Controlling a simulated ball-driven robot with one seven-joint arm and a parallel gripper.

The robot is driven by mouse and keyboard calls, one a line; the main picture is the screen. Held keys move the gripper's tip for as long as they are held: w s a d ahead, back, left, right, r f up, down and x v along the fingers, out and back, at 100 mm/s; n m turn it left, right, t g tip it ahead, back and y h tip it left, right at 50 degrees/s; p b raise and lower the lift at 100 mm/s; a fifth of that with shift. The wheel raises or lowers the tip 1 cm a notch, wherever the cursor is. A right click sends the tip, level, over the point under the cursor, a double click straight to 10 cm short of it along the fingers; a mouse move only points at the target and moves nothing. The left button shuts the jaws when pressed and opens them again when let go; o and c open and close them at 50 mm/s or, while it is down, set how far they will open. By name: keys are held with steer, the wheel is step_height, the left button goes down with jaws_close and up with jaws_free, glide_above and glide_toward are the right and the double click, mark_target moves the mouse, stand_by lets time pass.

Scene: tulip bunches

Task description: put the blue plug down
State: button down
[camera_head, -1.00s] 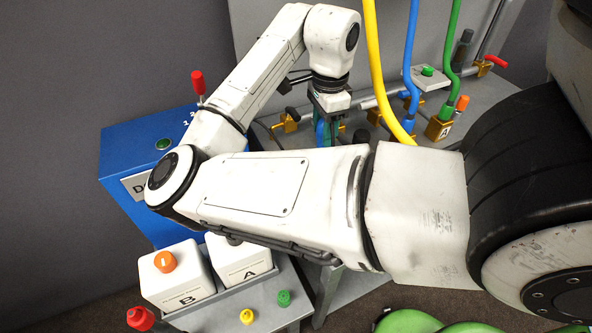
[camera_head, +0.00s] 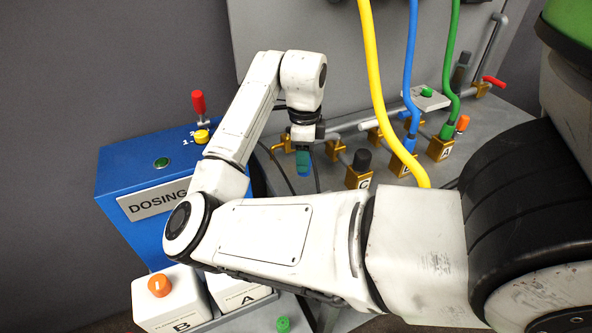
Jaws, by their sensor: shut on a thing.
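The plug looks roughly upright. I cannot tell whether it touches the bench. The fingers and my wrist hide its upper part.
A brass block marked C with a black knob (camera_head: 360,168) stands right of the plug. Yellow (camera_head: 376,90), blue (camera_head: 410,60) and green (camera_head: 450,60) hoses hang farther right. The blue dosing box (camera_head: 135,160) with a red-topped lever (camera_head: 198,103) is at left. Grey pipe and brass fittings run behind.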

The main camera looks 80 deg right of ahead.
steer(key=shift+w+f, duration=0.65)
steer(key=shift+f, duration=0.15)
steer(key=shift+w+d+f, duration=0.1)
steer(key=shift+w+f, duration=0.05)
steer(key=shift+f, duration=0.8)
steer(key=shift+w+f, duration=0.1)
steer(key=shift+f, duration=0.8)
steer(key=shift+f, duration=0.15)
steer(key=c, duration=0.6)
jaws_free()
steer(key=shift+c, duration=0.2)
step_height(320, 180, up, 12)
steer(key=shift+r, duration=0.2)
steer(key=shift+p, duration=0.3)
